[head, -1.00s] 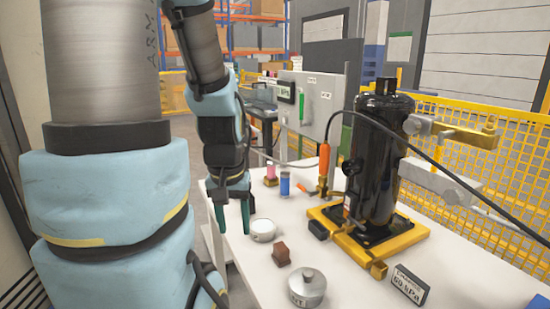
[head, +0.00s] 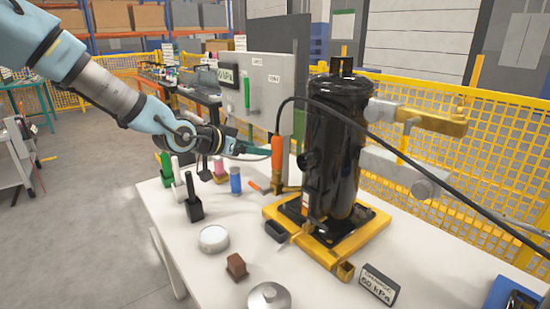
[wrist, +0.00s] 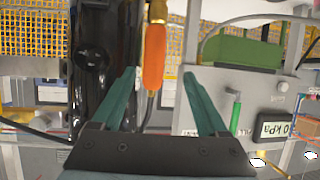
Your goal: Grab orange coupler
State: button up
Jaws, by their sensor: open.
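The orange coupler (head: 277,158) stands upright on the end of a black hose, just left of the black compressor tank (head: 333,150). In the wrist view the orange coupler (wrist: 154,56) shows beyond and between the fingertips, nearer the left finger, with a brass end above it. My gripper (head: 262,150) reaches in from the left at the coupler's height, its teal fingers pointing at it. In the wrist view my gripper (wrist: 160,72) is open, with nothing held between the fingers. Whether a finger touches the coupler cannot be told.
The tank stands on a yellow pallet (head: 340,262) on the white table (head: 215,275). A grey control box (head: 262,95) is behind the coupler. A blue cylinder (head: 235,180), white puck (head: 213,238), brown block (head: 236,266) and grey weight (head: 268,297) are on the table.

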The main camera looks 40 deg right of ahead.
aim_at(272, 147)
jog(key=d, duration=0.3)
jog(key=d+f, duration=0.1)
jog(key=d, duration=0.1)
jog(key=shift+s+p, duration=0.25)
jog(key=shift+p, duration=0.05)
jog(key=p+x, duration=0.2)
jog(key=x, duration=0.4)
jog(key=shift+d, duration=0.2)
grip_shut()
